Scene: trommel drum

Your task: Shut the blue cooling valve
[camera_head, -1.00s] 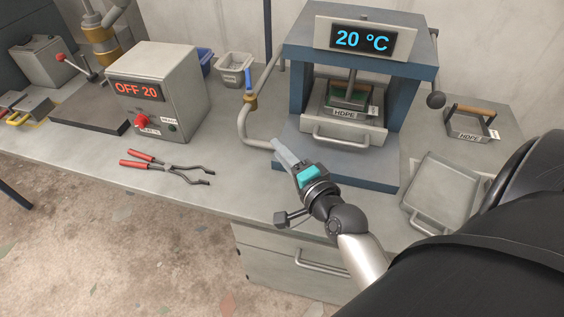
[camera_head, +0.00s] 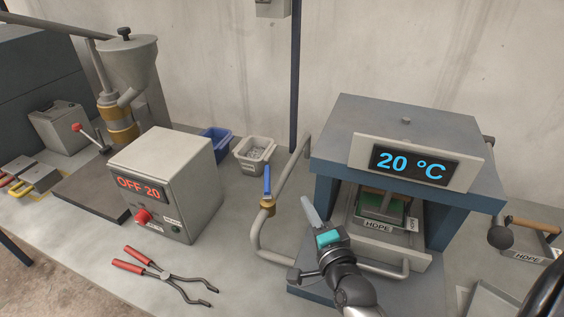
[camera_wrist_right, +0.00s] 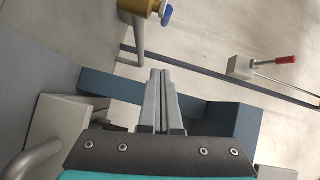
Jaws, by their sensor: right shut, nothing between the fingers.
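The blue cooling valve has an upright blue lever (camera_head: 267,180) on a brass body (camera_head: 267,206), on a grey pipe to the left of the press. In the right wrist view the brass body (camera_wrist_right: 140,6) and the blue lever's end (camera_wrist_right: 167,15) show at the top edge. My right gripper (camera_head: 308,204) is shut and empty, right of the brass body and in front of the press's left side. Its closed fingers (camera_wrist_right: 160,76) point toward the top of the wrist view, apart from the valve. My left gripper is out of view.
The press (camera_head: 335,155) shows 20 °C. A control box (camera_head: 185,175) reads OFF 20. Red-handled tongs (camera_head: 165,273) lie on the bench in front of it. A blue bin (camera_head: 216,143) and a grey bin (camera_head: 252,158) stand behind the valve.

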